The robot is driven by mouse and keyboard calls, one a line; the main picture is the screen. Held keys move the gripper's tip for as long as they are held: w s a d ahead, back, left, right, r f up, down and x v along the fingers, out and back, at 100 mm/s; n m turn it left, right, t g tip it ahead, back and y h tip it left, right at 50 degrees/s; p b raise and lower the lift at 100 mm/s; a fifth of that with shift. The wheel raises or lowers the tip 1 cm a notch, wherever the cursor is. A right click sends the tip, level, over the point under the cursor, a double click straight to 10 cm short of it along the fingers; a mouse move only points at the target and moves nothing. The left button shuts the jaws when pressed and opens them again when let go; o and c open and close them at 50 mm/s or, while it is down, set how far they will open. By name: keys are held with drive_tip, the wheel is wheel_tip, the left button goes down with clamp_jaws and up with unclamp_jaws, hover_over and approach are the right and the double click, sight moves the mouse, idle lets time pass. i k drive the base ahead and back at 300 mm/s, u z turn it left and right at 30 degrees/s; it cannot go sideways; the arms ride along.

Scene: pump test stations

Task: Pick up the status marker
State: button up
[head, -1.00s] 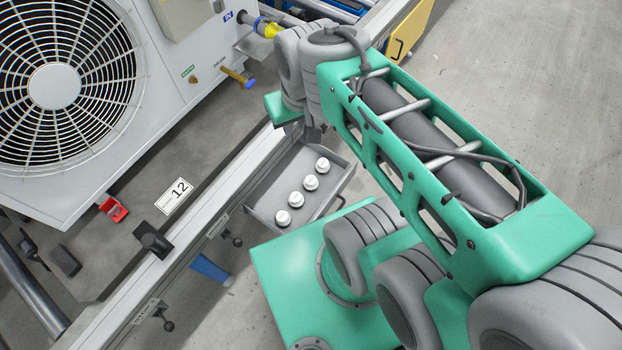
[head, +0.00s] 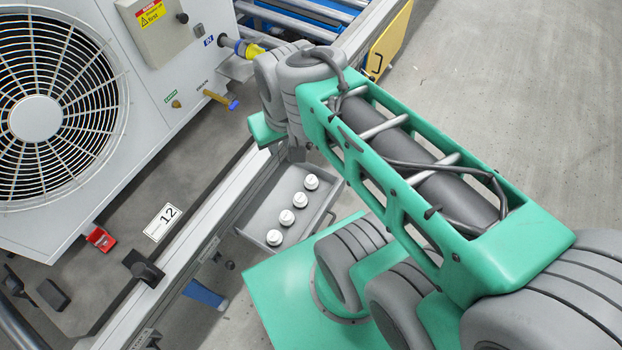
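Several small round white pieces, which may be the status markers, stand in a slanting row in a grey tray (head: 258,226) mounted at the side of the station rail. The end ones are a lower white piece (head: 274,238) and an upper white piece (head: 311,182). My green and grey arm reaches over from the right, its far end just above the tray's upper end. My gripper's fingers cannot be made out; the wrist hides them and the tray's upper corner.
A large grey fan unit (head: 150,75) stands on the bench at left. A yellow panel (head: 389,42) is at the top. Open floor is at right.

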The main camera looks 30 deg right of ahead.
sight(311, 184)
drive_tip(key=u, duration=0.55)
drive_tip(key=i, duration=0.35)
drive_tip(key=u, duration=0.25)
